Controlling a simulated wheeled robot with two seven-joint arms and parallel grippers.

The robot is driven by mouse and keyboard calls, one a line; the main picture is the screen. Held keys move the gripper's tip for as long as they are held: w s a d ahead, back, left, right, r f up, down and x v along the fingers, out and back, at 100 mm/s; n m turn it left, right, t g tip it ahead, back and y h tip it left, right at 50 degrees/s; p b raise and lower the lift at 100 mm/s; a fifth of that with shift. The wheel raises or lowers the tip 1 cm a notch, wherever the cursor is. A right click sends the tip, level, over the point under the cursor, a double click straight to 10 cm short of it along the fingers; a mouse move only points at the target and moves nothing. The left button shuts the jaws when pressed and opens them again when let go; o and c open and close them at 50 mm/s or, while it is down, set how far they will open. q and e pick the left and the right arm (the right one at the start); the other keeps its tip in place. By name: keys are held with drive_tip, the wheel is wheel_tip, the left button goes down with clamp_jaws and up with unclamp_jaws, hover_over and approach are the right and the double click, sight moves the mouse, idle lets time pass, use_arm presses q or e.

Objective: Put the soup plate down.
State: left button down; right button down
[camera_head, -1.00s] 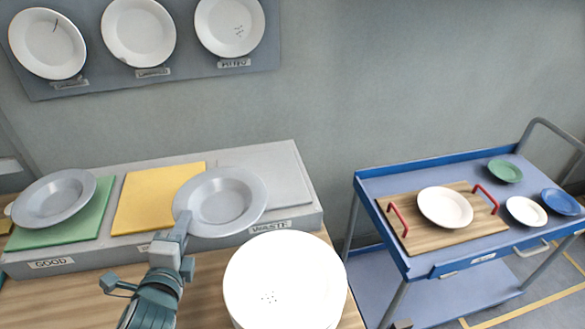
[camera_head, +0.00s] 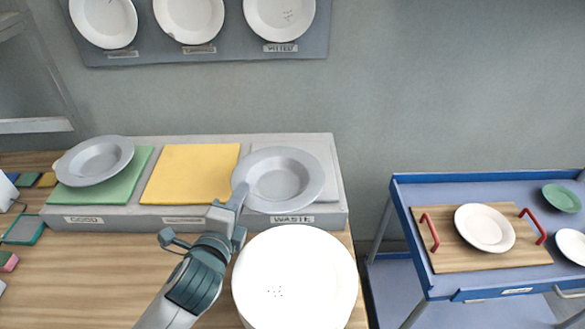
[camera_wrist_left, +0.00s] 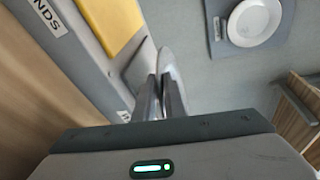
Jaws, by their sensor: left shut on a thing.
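My left gripper (camera_head: 240,193) is shut on the rim of a grey soup plate (camera_head: 280,182). The plate shows over the grey mat (camera_head: 325,155) of the WASTE section and hides much of it. In the left wrist view the plate (camera_wrist_left: 170,66) is seen nearly edge-on beyond the shut fingers (camera_wrist_left: 161,98). I cannot tell whether it touches the mat. A second grey soup plate (camera_head: 95,160) rests on the green mat (camera_head: 125,185) of the GOOD section. My right gripper is not in view.
The yellow mat (camera_head: 190,173) is bare. A white round thing with dark specks (camera_head: 295,280) stands in front of WASTE. White plates (camera_head: 190,15) hang on a wall board (camera_head: 235,40). A blue trolley (camera_head: 410,195) at right carries a wooden tray (camera_head: 460,255) with a white plate (camera_head: 484,228).

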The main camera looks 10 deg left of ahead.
sight(254, 153)
use_arm(q)
drive_tip(key=shift+r, duration=0.1)
drive_tip(key=shift+w+d+r, duration=0.3)
drive_tip(key=shift+r, duration=0.15)
drive_tip(key=w+d+r+m+h+p, duration=0.3)
drive_tip(key=w+d+r+h+p, duration=0.1)
drive_tip(key=r, duration=0.3)
drive_tip(key=shift+w+d+r+m+g+h+p, duration=0.2)
drive_tip(key=shift+d+m+g+h+p, duration=0.15)
drive_tip(key=shift+d, duration=0.5)
drive_tip(key=w+a+f+p, duration=0.1)
drive_tip(key=w+a+f, duration=0.1)
drive_tip(key=w, duration=0.1)
drive_tip(key=w+a+f+p, duration=0.1)
drive_tip(key=w+a+f, duration=0.1)
drive_tip(key=w, duration=0.1)
drive_tip(key=w+a+f+p, duration=0.1)
drive_tip(key=w+a+f, duration=0.2)
drive_tip(key=shift+w, duration=0.15)
drive_tip(key=shift+f, duration=0.1)
